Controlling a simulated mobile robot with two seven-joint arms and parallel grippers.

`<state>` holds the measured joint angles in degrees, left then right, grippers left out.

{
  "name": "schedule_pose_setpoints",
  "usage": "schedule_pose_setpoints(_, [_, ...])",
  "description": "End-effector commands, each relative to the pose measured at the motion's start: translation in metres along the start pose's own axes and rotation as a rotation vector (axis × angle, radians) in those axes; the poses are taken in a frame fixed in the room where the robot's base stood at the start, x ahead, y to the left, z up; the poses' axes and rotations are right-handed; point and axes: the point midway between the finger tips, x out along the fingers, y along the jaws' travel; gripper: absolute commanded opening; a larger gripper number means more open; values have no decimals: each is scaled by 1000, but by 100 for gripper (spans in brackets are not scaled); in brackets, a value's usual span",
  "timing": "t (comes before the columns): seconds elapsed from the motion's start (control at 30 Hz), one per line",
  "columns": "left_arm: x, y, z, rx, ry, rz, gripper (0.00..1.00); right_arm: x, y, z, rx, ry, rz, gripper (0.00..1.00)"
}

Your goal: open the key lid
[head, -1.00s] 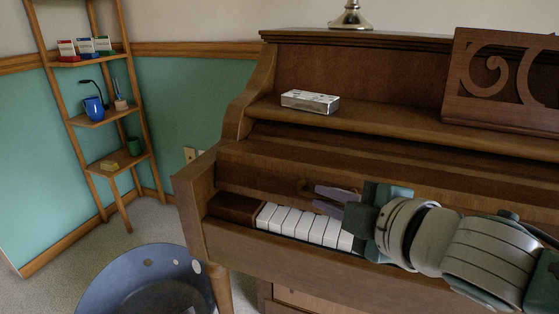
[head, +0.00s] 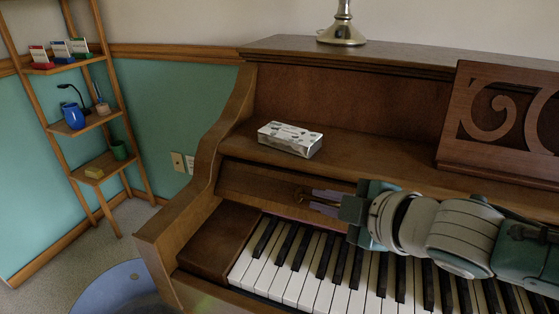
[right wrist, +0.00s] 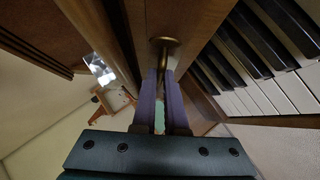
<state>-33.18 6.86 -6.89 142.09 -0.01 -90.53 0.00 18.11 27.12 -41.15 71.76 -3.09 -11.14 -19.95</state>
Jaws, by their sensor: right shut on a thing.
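The wooden key lid (head: 262,190) of the upright piano is pushed back, and a long row of white and black keys (head: 300,262) lies bare in front of it. My right gripper (head: 310,200) is at the lid's front face, its purple fingers pointing left. In the right wrist view the fingers (right wrist: 163,85) are shut on a small brass knob (right wrist: 165,44) on the lid. In the head view the knob is mostly hidden by the fingers. My left gripper is not in view.
A silver patterned box (head: 290,139) sits on the piano's ledge above the lid. A carved music stand (head: 505,120) is at the right, and a metal lamp base (head: 342,32) stands on top. A blue bin (head: 115,290) and wooden shelf (head: 95,120) are at the left.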

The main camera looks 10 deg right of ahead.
Motion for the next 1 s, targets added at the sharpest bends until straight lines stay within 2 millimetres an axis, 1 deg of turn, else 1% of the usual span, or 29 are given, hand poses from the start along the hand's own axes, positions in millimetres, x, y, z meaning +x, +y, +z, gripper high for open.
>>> schedule_pose_setpoints(0.03, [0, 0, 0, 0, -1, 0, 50, 0, 4, -4, -2, 12, 9, 0])
schedule_pose_setpoints(0.27, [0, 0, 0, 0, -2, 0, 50, 0, 5, -5, -2, 13, 10, 0])
schedule_pose_setpoints(0.3, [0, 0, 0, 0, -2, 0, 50, 0, 5, -4, -2, 13, 9, 15])
schedule_pose_setpoints(0.5, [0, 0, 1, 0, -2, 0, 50, 0, 3, -3, -1, 7, 5, 37])
schedule_pose_setpoints(0.53, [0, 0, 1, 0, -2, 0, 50, 0, 2, -2, -1, 7, 5, 39])
schedule_pose_setpoints(0.73, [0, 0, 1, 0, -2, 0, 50, 0, 1, -2, -1, 4, 3, 39])
schedule_pose_setpoints(0.83, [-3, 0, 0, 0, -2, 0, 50, -4, 1, -1, 0, 3, 1, 39])
schedule_pose_setpoints(0.93, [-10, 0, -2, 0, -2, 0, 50, -16, 2, -2, 1, 3, 0, 39])
schedule_pose_setpoints(1.0, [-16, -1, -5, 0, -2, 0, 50, -29, 3, -3, 1, 4, 0, 39])
